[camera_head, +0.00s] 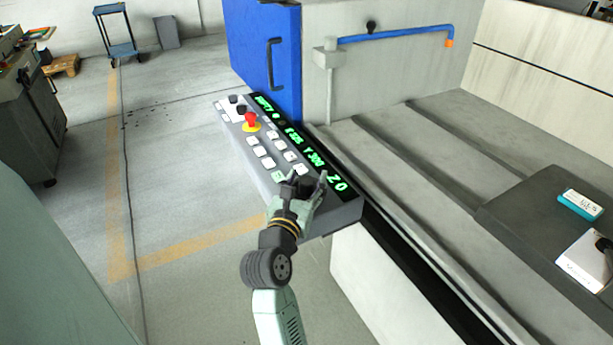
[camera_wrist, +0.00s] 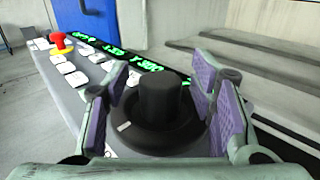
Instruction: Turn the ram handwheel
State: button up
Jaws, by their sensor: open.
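The ram handwheel (camera_wrist: 157,122) is a black round dial with a raised black hub and a small white mark on its left rim. It sits on the grey control panel, close to the panel's near end. My gripper (camera_head: 307,183) is over the near end of the panel in the head view and mostly hides the handwheel there. In the wrist view my gripper (camera_wrist: 155,95) is open, with one purple-padded finger on each side of the hub. The fingers look apart from the hub. I cannot tell whether they touch the rim.
The control panel (camera_head: 232,139) carries white buttons, a red emergency stop (camera_head: 251,120) on yellow, and a green display (camera_head: 290,132). A blue door (camera_head: 262,50) stands behind it. The machine bed (camera_head: 420,150) lies to the right, with a teal box (camera_head: 580,204).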

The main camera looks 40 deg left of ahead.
jog(key=shift+w+a, duration=0.1)
jog(key=shift+w, duration=0.15)
jog(key=shift+c, duration=0.6)
jog(key=c, duration=1.1)
